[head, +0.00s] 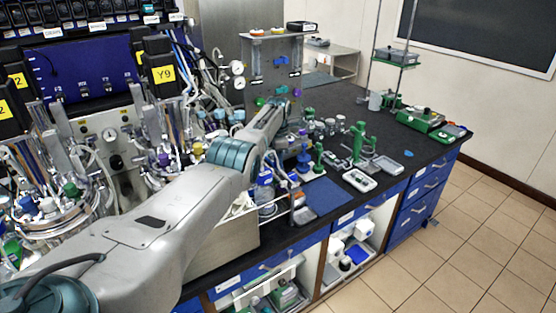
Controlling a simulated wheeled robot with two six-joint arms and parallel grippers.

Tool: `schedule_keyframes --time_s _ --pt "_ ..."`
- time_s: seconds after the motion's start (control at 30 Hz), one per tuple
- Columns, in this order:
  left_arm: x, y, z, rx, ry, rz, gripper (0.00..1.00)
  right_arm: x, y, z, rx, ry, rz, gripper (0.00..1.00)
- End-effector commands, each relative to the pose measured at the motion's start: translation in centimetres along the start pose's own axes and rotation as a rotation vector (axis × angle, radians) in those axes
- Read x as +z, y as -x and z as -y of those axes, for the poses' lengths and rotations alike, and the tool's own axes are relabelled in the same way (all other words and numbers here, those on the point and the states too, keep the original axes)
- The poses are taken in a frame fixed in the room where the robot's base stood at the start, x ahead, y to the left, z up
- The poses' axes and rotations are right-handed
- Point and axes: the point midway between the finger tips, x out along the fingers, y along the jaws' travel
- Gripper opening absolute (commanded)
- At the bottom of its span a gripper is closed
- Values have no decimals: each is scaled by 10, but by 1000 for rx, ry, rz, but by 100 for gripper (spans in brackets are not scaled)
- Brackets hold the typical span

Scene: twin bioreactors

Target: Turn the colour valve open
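My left arm reaches from the lower left across the bench. Its far end, with my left gripper (282,104), is at the foot of a grey upright panel (262,64). The fingers are too small and too covered by the arm to tell whether they are open or shut. My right gripper is out of view.
Bioreactor vessels with tubing (60,215) crowd the left, below a blue panel (85,75). Blue and green stands (358,142), a white tray (359,181) and a blue mat (326,197) lie right of my arm. The black bench top (425,152) has free room at right.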

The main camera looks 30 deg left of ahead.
Motion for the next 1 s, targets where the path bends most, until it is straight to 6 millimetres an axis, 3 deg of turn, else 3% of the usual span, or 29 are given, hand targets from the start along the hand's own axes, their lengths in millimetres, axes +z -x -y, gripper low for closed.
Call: schedule_keyframes --time_s 0.17,0.2,0.3,0.67,0.87,1.0 --pt "0 3 -2 5 2 3 6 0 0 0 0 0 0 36" --pt "0 3 -2 5 2 3 32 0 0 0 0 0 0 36" --pt "0 2 -1 4 1 3 50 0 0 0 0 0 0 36" --pt "0 5 -1 2 0 2 50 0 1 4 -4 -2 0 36" --pt "0 32 -1 5 0 2 50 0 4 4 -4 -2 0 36" --pt "0 59 -2 7 1 5 50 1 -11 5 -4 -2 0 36"
